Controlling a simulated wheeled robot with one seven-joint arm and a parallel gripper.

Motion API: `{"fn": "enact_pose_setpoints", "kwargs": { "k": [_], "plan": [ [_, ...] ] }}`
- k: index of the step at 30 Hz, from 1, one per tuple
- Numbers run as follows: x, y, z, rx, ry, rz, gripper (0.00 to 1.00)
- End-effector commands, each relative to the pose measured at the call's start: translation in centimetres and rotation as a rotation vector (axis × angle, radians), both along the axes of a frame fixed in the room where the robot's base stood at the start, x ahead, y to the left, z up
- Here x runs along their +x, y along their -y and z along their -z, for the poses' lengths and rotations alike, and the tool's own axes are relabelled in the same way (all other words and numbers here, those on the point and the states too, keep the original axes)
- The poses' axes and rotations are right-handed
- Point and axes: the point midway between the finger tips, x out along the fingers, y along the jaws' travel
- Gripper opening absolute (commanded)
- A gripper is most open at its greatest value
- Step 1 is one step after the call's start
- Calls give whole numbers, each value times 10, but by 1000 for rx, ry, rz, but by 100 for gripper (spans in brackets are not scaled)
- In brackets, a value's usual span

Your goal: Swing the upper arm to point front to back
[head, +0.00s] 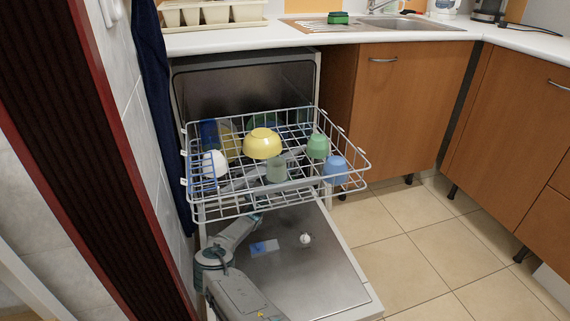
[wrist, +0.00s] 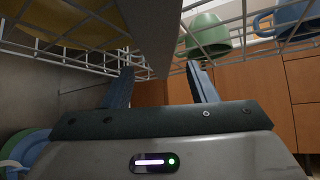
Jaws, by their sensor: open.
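The dishwasher's upper rack (head: 270,200) is pulled out over the lowered door. A grey bar that looks like the upper spray arm (head: 238,183) shows through the rack wires. It runs slantwise, from lower left towards upper right, partly hidden by wires and dishes. In the head view my arm rises from the door's left side to the rack's underside, and the fingers cannot be made out.
The rack holds a yellow bowl (head: 262,143), a green cup (head: 318,146), a blue mug (head: 336,169) and other dishes. The open door (head: 320,270) lies below. Wooden cabinets (head: 385,100) stand right; a dark blue cloth (head: 160,110) hangs left.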

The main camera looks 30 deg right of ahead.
Motion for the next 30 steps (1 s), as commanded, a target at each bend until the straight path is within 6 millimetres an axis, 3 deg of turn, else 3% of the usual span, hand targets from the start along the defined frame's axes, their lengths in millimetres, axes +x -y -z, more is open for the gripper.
{"fn": "enact_pose_setpoints", "kwargs": {
  "k": [6,18,20,24,30],
  "plan": [
    [4,21,-20,0,1,1,52],
    [6,26,-26,1,0,0,52],
    [5,26,-26,1,0,0,38],
    [6,26,-26,1,0,0,0],
    [8,22,-27,1,0,-13,0]
  ]
}}
